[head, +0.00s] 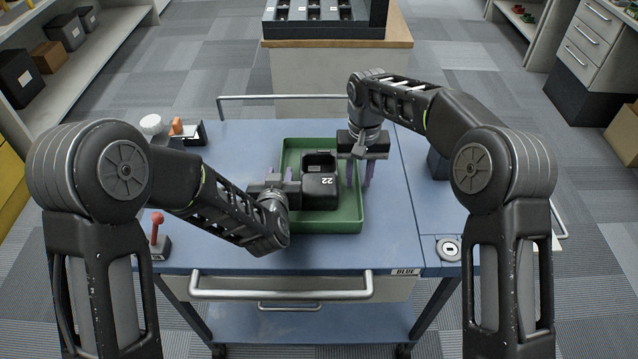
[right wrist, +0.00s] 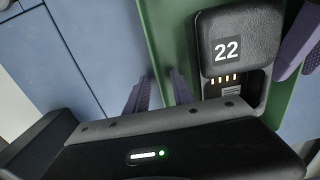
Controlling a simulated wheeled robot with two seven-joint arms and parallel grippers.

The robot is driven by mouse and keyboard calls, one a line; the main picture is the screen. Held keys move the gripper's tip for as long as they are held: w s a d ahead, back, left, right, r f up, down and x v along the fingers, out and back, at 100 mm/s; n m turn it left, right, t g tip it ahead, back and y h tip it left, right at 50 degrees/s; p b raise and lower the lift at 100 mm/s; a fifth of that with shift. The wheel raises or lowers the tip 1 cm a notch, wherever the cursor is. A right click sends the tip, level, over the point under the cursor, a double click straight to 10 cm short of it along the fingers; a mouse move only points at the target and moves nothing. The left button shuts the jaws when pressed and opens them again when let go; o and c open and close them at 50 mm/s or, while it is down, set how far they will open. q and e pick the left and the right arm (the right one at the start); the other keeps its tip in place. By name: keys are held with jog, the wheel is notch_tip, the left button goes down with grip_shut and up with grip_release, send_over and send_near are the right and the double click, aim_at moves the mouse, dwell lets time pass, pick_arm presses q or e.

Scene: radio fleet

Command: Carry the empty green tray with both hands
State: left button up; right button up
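The green tray (head: 348,224) sits on the blue cart top. It is not empty: a black block marked 22 (head: 321,189) with an open hollow stands in it. The block (right wrist: 240,45) shows gold contacts in the right wrist view. My left gripper (head: 279,174) is at the tray's left wall, its purple fingers apart, one on each side. My right gripper (head: 359,172) is at the right wall, its fingers also apart around the rim. The tray wall (right wrist: 160,30) runs between its fingers (right wrist: 158,92) in the right wrist view. Finger contact is hard to make out.
The blue cart top (head: 225,150) has free room left of the tray. A red-knobbed lever (head: 156,230) stands at the front left, and a small rack with orange and white items (head: 183,131) behind it. A round fitting (head: 449,249) is at the front right.

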pick_arm(q)
jog(key=shift+c, duration=0.6)
pick_arm(e)
jog(key=shift+c, duration=0.6)
pick_arm(q)
grip_shut()
pick_arm(e)
grip_shut()
jog(key=shift+r, duration=0.1)
